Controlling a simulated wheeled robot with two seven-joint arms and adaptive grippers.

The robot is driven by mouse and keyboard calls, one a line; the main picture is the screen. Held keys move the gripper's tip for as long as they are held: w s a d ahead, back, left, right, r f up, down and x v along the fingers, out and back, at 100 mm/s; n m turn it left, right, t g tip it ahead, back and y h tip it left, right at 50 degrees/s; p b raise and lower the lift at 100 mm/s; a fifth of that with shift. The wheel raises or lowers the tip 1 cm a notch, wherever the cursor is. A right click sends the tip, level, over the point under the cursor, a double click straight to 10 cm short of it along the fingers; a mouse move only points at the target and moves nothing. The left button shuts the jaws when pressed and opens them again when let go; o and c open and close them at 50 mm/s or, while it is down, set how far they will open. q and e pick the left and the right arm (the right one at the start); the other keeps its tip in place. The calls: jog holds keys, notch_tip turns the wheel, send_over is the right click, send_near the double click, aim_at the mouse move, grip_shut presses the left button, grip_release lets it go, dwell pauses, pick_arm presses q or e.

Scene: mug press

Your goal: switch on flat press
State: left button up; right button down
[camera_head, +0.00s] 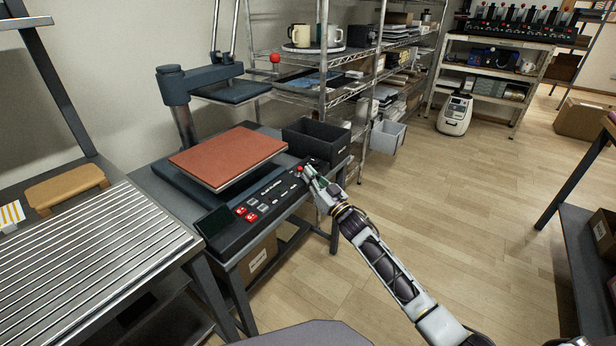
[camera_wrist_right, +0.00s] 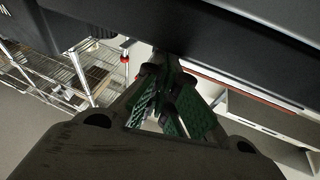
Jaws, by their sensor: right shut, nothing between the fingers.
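The flat press stands on a dark bench, with a reddish-brown pad (camera_head: 228,157) on its lower plate and its upper arm and dark head (camera_head: 200,82) swung up behind. Its sloped control panel (camera_head: 262,207) faces me, with a dark screen at the left end and red and grey buttons. My right gripper (camera_head: 306,172) is at the right end of the panel, shut and empty. Its green-padded fingers (camera_wrist_right: 167,105) are close to a dark surface in the right wrist view; whether they touch it I cannot tell. My left gripper is not in view.
A dark bin (camera_head: 316,142) stands behind the gripper, beside the wire shelving (camera_head: 325,85) with mugs. A ribbed metal conveyor-like table (camera_head: 95,262) is at the left. Open wooden floor (camera_head: 450,220) lies to the right.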

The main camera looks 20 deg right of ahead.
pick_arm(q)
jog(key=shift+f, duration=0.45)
pick_arm(e)
jog(key=shift+w+a+r, duration=0.15)
jog(key=shift+w+a, duration=0.05)
jog(key=shift+w, duration=0.2)
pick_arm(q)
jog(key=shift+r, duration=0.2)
pick_arm(e)
jog(key=shift+r+p, duration=0.1)
jog(key=shift+p, duration=0.25)
jog(key=shift+r+p, duration=0.1)
jog(key=shift+p, duration=0.25)
jog(key=shift+w+g+p, duration=0.1)
jog(key=shift+g+p, duration=0.2)
jog(key=shift+p, duration=0.25)
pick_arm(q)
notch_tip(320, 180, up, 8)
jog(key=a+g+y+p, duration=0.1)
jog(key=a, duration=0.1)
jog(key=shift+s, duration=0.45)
pick_arm(e)
jog(key=shift+a, duration=0.1)
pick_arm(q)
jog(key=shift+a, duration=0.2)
pick_arm(e)
jog(key=shift+r+n, duration=0.1)
jog(key=shift+n, duration=0.2)
jog(key=shift+g, duration=0.3)
